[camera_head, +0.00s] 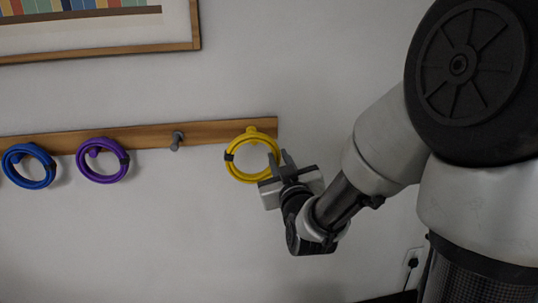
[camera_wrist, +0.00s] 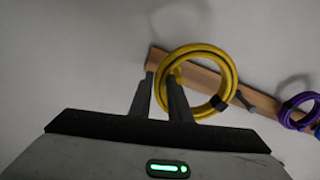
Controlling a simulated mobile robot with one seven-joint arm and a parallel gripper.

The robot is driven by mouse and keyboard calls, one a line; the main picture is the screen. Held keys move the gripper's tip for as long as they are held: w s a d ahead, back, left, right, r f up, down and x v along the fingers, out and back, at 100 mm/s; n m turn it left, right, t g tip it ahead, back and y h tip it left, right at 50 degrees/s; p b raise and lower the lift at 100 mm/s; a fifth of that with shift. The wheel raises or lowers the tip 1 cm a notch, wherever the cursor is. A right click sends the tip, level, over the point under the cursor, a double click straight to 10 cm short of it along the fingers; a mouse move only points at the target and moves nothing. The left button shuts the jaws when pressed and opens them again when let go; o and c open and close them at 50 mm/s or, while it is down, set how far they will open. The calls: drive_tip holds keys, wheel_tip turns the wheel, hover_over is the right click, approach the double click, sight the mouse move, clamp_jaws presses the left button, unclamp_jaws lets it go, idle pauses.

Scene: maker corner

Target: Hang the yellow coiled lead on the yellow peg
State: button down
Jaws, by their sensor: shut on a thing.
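The yellow coiled lead (camera_head: 233,172) is a ring with a black tie, held upright in front of the right end of the wooden rail. My gripper (camera_head: 279,158) is shut on the ring's right side in the head view. In the wrist view the lead (camera_wrist: 232,72) passes between my two fingertips (camera_wrist: 161,78). The yellow peg (camera_head: 251,130) shows at the ring's top edge. A yellow end, apparently the peg (camera_wrist: 178,72), shows within the ring's outline in the wrist view. I cannot tell whether the lead rests on the peg.
The wooden rail (camera_head: 140,137) runs along the wall. A grey peg (camera_head: 177,140) is bare. A purple coil (camera_head: 80,164) and a blue coil (camera_head: 48,174) hang further left. A framed picture (camera_head: 100,52) is above. The wall below the rail is clear.

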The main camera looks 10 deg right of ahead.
drive_tip(key=shift+w, duration=0.35)
drive_tip(key=w+f+b, duration=0.1)
drive_tip(key=w+b, duration=0.1)
drive_tip(key=w, duration=0.6)
drive_tip(key=shift+w+f, duration=0.25)
idle(0.4)
idle(0.6)
drive_tip(key=c, duration=1.6)
unclamp_jaws()
drive_tip(key=shift+o, duration=0.2)
